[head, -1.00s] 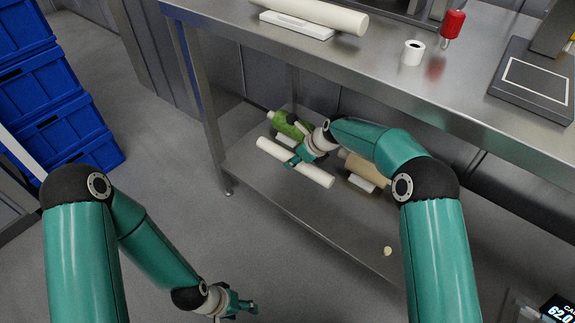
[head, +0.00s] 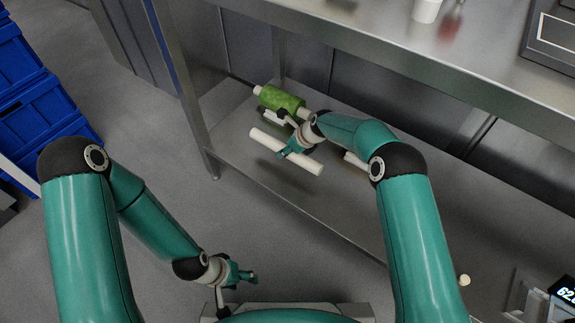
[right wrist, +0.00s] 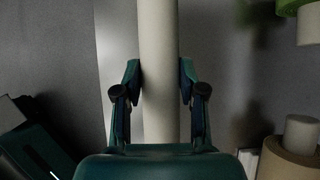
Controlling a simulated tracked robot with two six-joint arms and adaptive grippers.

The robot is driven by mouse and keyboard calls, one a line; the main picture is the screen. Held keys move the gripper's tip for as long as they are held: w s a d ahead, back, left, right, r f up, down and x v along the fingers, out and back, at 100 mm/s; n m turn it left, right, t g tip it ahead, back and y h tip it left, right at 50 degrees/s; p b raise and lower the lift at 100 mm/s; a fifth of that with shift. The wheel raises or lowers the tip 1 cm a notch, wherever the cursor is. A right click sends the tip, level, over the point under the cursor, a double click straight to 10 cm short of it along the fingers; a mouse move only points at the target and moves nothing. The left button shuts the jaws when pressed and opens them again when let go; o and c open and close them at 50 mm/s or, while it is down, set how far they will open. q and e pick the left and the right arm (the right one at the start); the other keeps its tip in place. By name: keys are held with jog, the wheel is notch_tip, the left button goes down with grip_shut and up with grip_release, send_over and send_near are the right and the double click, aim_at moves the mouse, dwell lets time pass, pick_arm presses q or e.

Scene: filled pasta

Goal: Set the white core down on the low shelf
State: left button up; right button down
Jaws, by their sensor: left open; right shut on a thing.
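The white core (head: 264,140) is a long plain cylinder over the low shelf (head: 232,128), with a dark shadow on the shelf apart from it. My right gripper (head: 290,152) is shut around its middle. In the right wrist view the core (right wrist: 158,50) runs upright between the two fingers (right wrist: 158,92), one on each side. It seems to be held a little above the shelf; the exact gap cannot be told. My left gripper (head: 250,277) is open and empty, low over the floor in front of the shelf.
A green roll (head: 282,98) lies behind the core on the shelf, with a white block (head: 272,117) by it. Another white block (head: 355,160) is partly hidden by my right arm. A tan roll (right wrist: 285,165) shows in the right wrist view. The steel worktop (head: 385,45) overhangs the shelf.

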aim_at(304, 157)
notch_tip(304, 157, down, 7)
jog(key=shift+r+b, duration=0.2)
jog(key=shift+b, duration=1)
jog(key=c, duration=0.7)
grip_release()
jog(key=shift+s+d+r+p, duration=0.15)
jog(key=shift+d+r+p, duration=0.05)
jog(key=shift+r+p, duration=0.25)
jog(key=p+v, duration=0.4)
jog(key=v, duration=0.6)
jog(key=shift+r, duration=0.15)
jog(key=shift+s+d+r, duration=0.2)
jog(key=shift+r, duration=0.15)
jog(key=shift+f, duration=0.1)
